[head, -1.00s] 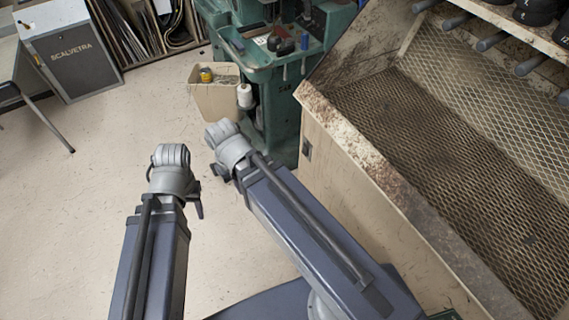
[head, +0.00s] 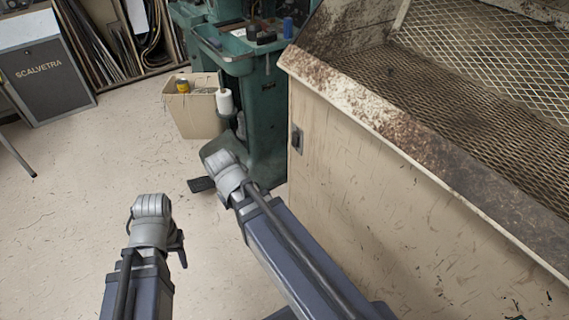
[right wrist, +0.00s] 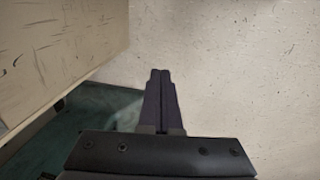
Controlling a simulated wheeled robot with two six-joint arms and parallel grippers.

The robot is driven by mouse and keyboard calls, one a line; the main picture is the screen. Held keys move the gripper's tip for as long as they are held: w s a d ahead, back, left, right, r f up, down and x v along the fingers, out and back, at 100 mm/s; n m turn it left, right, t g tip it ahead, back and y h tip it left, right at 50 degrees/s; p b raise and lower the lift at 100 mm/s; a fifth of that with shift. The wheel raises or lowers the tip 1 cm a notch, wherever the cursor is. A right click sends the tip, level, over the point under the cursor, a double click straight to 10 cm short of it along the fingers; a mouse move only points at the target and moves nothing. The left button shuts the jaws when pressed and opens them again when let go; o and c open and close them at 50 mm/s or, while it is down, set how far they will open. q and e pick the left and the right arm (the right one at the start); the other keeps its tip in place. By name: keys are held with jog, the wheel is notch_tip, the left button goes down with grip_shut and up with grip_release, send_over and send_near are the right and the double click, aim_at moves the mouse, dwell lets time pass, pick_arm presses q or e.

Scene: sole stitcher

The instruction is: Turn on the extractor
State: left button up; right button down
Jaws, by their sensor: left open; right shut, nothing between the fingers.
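The extractor is probably the large beige cabinet (head: 370,190) with a rusty rim and a mesh-lined bay, at the right of the head view. A small dark switch box (head: 297,139) is on its side panel near the left corner. My left gripper (head: 178,247) is a dark piece beside its wrist, open and mostly hidden, over the floor left of the cabinet. My right arm's wrist is left of the switch box, apart from it in the picture; its fingers are hidden there. In the right wrist view my right gripper (right wrist: 160,74) is shut and empty, with the cabinet panel (right wrist: 60,45) at left.
A grey Scalvetra cabinet (head: 45,80) stands at the back left.

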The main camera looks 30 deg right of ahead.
aim_at(293, 144)
jog(key=w+d+f+h+b, duration=0.4)
jog(key=d+f+h+b, duration=0.1)
jog(key=d+f+b, duration=0.15)
pick_arm(q)
notch_tip(293, 144, down, 10)
jog(key=b, duration=0.1)
pick_arm(e)
jog(key=w+r+h, duration=0.2)
jog(key=r+h, duration=0.3)
jog(key=r, duration=0.3)
jog(key=w+r+h, duration=0.3)
jog(key=r+h, duration=0.1)
jog(key=r, duration=0.3)
jog(key=shift+w+a+r+t+h, duration=0.3)
jog(key=shift+a+r+t+h, duration=0.05)
jog(key=shift+t+h, duration=0.05)
pick_arm(q)
jog(key=shift+r, duration=0.1)
jog(key=shift+f+b, duration=0.85)
jog(key=shift+b, duration=0.15)
pick_arm(e)
jog(key=d, duration=0.4)
jog(key=d+f, duration=0.1)
jog(key=d, duration=0.4)
jog(key=w+d, duration=0.1)
jog(key=d, duration=0.4)
jog(key=shift+f, duration=0.35)
